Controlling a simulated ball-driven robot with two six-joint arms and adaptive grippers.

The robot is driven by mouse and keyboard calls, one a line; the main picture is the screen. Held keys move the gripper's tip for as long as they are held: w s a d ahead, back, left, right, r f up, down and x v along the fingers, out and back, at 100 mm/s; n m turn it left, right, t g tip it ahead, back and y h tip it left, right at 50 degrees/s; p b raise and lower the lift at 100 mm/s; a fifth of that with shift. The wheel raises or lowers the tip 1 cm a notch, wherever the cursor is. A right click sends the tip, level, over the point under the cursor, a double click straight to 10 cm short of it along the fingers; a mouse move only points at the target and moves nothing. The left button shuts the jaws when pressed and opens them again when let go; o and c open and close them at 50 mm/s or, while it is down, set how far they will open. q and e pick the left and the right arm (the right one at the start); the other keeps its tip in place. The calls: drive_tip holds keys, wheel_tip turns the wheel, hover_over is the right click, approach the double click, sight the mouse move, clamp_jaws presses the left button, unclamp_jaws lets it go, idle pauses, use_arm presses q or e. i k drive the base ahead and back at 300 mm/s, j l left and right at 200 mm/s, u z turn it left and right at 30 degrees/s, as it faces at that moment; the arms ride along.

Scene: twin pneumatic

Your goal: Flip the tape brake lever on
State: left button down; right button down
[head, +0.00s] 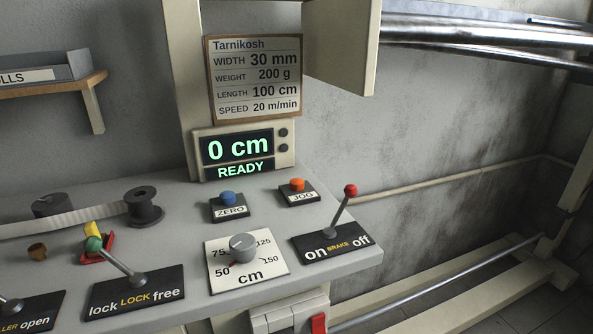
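The brake lever (340,211) has a red ball knob and a metal stem. It rises from a black plate (338,244) labelled "on", "BRAKE" and "off", at the right end of the grey panel. The lever leans to the right, toward "off". Neither of my grippers is in the head view, and nothing touches the lever.
Left of the brake plate is a dial (243,246) marked in cm. Behind are a blue ZERO button (228,198) and an orange JOG button (297,185). A green-knobbed LOCK lever (114,260) stands at left. A display (238,149) reads 0 cm READY.

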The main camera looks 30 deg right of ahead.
sight(350, 190)
drive_tip(key=z, duration=1.2)
